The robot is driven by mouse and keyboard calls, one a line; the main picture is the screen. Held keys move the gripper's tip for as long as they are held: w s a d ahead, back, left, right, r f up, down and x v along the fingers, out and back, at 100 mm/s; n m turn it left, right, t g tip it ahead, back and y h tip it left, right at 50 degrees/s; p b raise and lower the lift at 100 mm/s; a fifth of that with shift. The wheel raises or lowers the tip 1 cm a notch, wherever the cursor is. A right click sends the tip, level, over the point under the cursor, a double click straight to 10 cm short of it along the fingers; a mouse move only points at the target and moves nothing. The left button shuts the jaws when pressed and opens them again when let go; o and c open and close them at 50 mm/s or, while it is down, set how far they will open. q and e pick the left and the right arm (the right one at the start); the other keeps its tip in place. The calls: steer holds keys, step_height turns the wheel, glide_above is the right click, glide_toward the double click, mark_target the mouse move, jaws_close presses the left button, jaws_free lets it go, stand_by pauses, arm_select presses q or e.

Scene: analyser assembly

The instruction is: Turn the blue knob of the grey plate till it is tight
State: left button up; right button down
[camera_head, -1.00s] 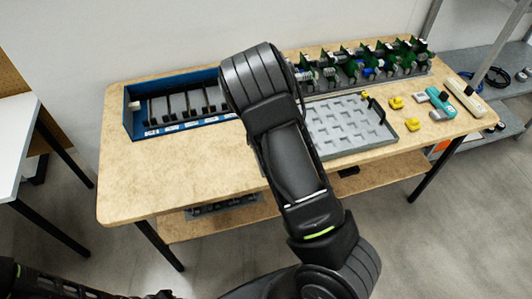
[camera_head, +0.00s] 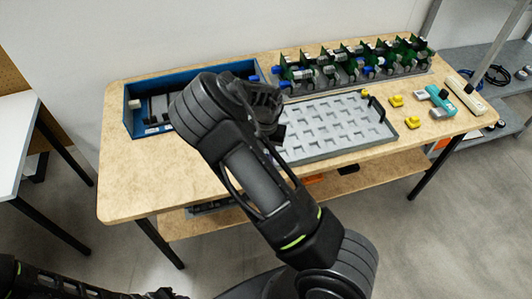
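The grey rack (camera_head: 350,78) at the back right of the table carries a row of green boards with silver cylinders. Small blue parts show among them, one (camera_head: 368,70) near the middle and one (camera_head: 283,85) at the left end. I cannot tell which is the blue knob of the task's grey plate. My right gripper (camera_head: 268,120) is seen from behind, above the left end of the grey tray. Its fingertips are hidden, so I cannot see whether it is open or holds anything. My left gripper is not in view; only dark arm parts show at the bottom left.
A blue bin (camera_head: 130,112) with dark slots stands at the back left, partly behind my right arm. A grey pocketed tray (camera_head: 385,140) lies at the centre right. Yellow pieces (camera_head: 412,122) and a teal tool (camera_head: 438,97) lie right of it. The table's front left is clear.

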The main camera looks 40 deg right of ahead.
steer(key=shift+w+r+m, duration=0.1)
steer(key=shift+r+m, duration=0.05)
steer(key=shift+m, duration=0.65)
steer(key=c, duration=1.2)
jaws_free()
step_height(320, 180, up, 8)
steer(key=shift+f, duration=0.15)
